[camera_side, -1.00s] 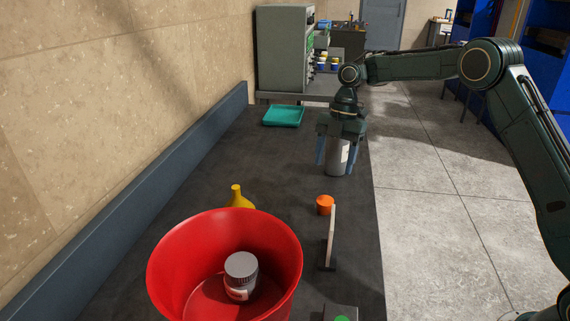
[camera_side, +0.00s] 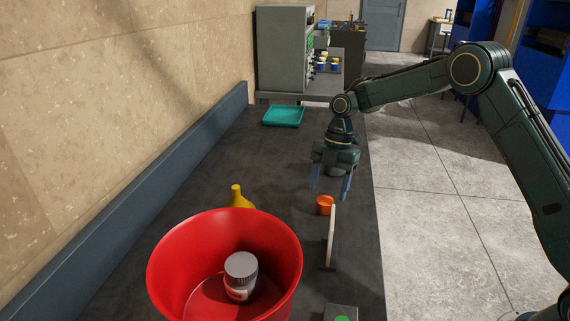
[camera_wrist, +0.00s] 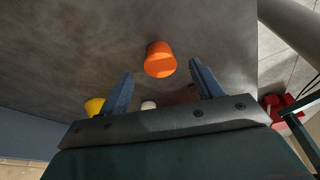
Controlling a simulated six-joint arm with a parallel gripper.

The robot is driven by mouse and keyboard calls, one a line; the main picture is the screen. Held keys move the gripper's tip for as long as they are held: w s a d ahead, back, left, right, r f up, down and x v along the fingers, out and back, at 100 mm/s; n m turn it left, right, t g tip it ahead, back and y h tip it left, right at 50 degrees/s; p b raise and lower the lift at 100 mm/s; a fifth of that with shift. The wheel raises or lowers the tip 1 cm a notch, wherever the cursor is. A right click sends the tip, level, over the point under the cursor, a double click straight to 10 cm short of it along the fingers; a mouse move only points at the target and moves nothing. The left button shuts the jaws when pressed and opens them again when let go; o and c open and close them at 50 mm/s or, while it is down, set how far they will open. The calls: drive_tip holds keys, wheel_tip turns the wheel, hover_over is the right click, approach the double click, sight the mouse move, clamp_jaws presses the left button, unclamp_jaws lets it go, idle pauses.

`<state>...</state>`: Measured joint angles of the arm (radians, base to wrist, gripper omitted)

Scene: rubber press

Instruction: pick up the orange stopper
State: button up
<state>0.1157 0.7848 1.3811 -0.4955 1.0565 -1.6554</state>
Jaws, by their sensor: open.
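The orange stopper (camera_side: 325,205) stands on the dark bench, near the upper end of a pale upright strip. In the wrist view, the stopper (camera_wrist: 160,60) shows between and slightly beyond the tips of my two blue fingers. My gripper (camera_side: 330,194) points down, open and empty, its fingertips close to the stopper in the side view. The fingers also show in the wrist view (camera_wrist: 161,70), spread apart. I cannot tell the exact height of the tips above the bench.
A pale strip (camera_side: 331,236) on a dark foot stands just in front of the stopper. A red bucket (camera_side: 170,271) holds a grey-lidded jar (camera_side: 241,275). A yellow bottle (camera_side: 237,196) is behind it. A grey can (camera_side: 336,172) is mostly hidden behind my gripper. A teal tray (camera_side: 284,116) lies farther back.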

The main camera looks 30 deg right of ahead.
sight(325, 200)
drive_tip(key=shift+x, duration=2.3)
drive_tip(key=shift+a, duration=0.1)
drive_tip(key=shift+c, duration=0.5)
drive_tip(key=c, duration=0.9)
